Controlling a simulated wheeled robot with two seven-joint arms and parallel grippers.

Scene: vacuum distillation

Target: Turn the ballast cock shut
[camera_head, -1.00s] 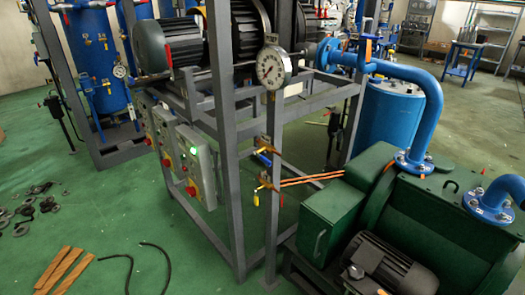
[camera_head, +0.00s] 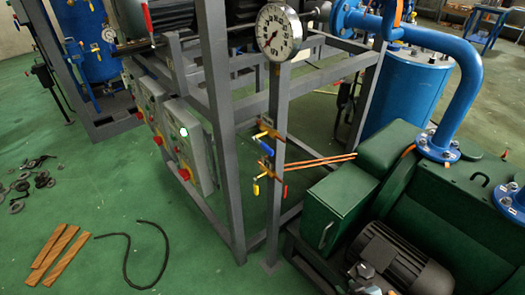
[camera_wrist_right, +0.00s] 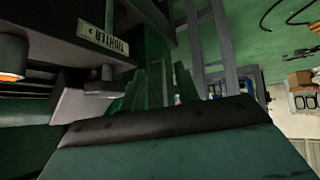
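Two small brass cocks sit on a grey frame post below the gauge. The upper cock (camera_head: 266,134) has a blue lever slanting down to the right. The lower cock (camera_head: 264,174) has a yellow handle (camera_head: 256,188) hanging down and a small red part beside it. I cannot read which one is the ballast cock. Neither gripper can be made out in the head view. The right wrist view is dark, with a black bar and a green surface close to the camera; I cannot make out the fingertips or anything held. Neither cock shows clearly there.
A round gauge (camera_head: 280,32) tops the post. Orange lines (camera_head: 320,160) run from the cocks toward a green pump (camera_head: 345,205). Wood strips (camera_head: 62,252) lie on the floor.

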